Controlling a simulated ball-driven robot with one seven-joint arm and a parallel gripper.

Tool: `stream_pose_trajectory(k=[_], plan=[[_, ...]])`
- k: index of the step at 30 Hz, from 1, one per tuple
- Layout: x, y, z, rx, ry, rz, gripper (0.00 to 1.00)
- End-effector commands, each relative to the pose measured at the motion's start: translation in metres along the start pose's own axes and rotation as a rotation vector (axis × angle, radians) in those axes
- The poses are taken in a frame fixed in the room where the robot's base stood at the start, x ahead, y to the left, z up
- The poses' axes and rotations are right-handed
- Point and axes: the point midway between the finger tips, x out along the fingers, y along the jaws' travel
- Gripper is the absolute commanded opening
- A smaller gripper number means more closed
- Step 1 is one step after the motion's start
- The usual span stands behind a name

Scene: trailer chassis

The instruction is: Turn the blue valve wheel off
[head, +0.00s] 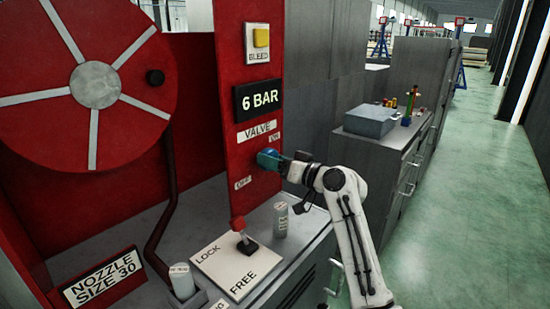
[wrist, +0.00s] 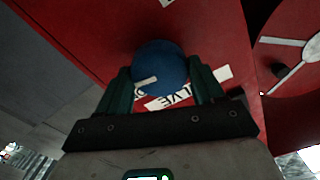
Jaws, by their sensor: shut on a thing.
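The blue valve wheel (head: 267,158) is on the red panel (head: 228,60), below the "VALVE" label (head: 257,131) and between the "ON" label (head: 275,138) and the "OFF" label (head: 243,183). In the wrist view the blue wheel (wrist: 160,67) sits between the two dark green fingers of my gripper (wrist: 163,85). My gripper is shut on the wheel, one finger on each side. In the head view my wrist hides part of the wheel. The white mark on the wheel shows in the wrist view, beside a partly covered label.
A red hose reel (head: 140,50) with a black knob stands at left. Below the panel, a red-topped lever (head: 241,235) rises from the "LOCK/FREE" plate (head: 225,262), near a grey cylinder (head: 280,220). Grey cabinets and a grey box (head: 370,121) stand behind my arm. Open floor lies at right.

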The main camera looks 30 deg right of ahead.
Motion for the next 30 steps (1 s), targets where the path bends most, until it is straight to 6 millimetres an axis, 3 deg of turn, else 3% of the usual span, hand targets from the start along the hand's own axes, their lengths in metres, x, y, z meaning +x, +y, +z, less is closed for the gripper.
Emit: stream_pose_trajectory(k=[30], plan=[[-0.0001,0.0010,-0.0018,0.969,-0.001,0.002,0.37]])
